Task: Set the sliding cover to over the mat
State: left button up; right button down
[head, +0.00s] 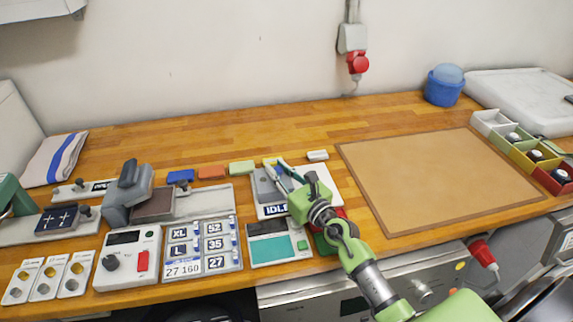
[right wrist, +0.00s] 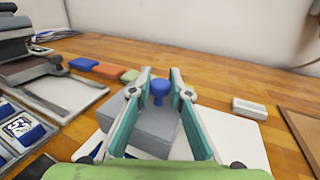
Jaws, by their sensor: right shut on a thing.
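The grey sliding cover (head: 263,188) sits on a white base plate (head: 327,186) with an "IDLE" label at its front. In the right wrist view the cover (right wrist: 150,128) is a grey block with a blue knob (right wrist: 158,88) on top. My right gripper (head: 281,171) is over the cover, its teal fingers closed around the knob. The gripper hides part of the plate. A large tan mat (head: 430,175) with a brown border lies to the right, apart from the cover. My left gripper is not in view.
A teal-screened device (head: 272,248) and a size-label panel (head: 203,246) stand in front and to the left. A white block (head: 317,155) lies behind the plate. Coloured bins (head: 520,150) stand right of the mat. The tan mat is bare.

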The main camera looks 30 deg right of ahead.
jog(key=shift+a, duration=0.2)
jog(key=c, duration=1.9)
grip_release()
jog(key=shift+w, duration=0.1)
jog(key=shift+w+a+f, duration=0.1)
jog(key=shift+w+a, duration=0.05)
jog(key=s, duration=0.4)
jog(key=s+d, duration=0.1)
jog(key=s, duration=0.3)
jog(key=s+d, duration=0.1)
jog(key=s, duration=0.3)
